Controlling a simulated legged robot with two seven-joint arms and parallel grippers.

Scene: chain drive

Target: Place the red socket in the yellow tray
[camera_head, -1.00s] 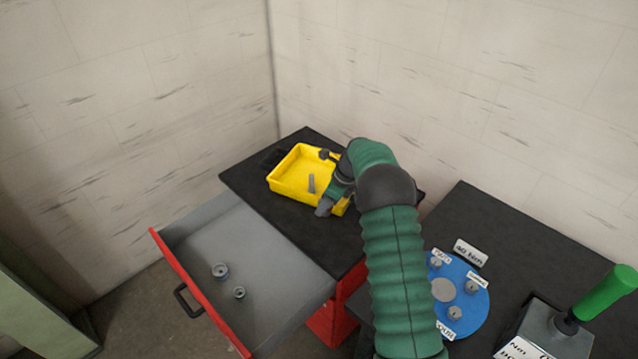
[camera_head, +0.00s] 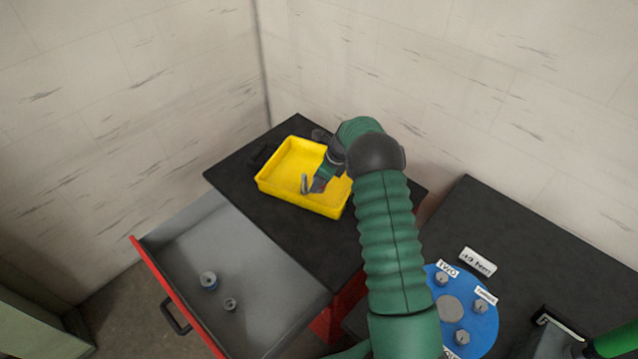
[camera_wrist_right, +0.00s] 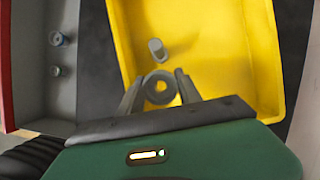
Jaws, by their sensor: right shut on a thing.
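The yellow tray (camera_head: 330,207) stands on the black cabinet top; it also fills much of the right wrist view (camera_wrist_right: 262,60). My right gripper (camera_head: 316,187) is over the tray, pointing down into it. In the right wrist view its fingers (camera_wrist_right: 159,92) are shut on a grey, ring-shaped socket (camera_wrist_right: 158,88), seen end-on; no red shows on it, so I cannot tell its colour mark. A small grey cylinder (camera_wrist_right: 157,48) is in the tray just beyond the fingertips. Whether the held socket touches the tray floor cannot be told. My left gripper is not in view.
An open grey drawer with a red front (camera_head: 170,295) holds a blue-banded socket (camera_head: 209,281) and a smaller grey one (camera_head: 230,304). Walls stand behind the tray.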

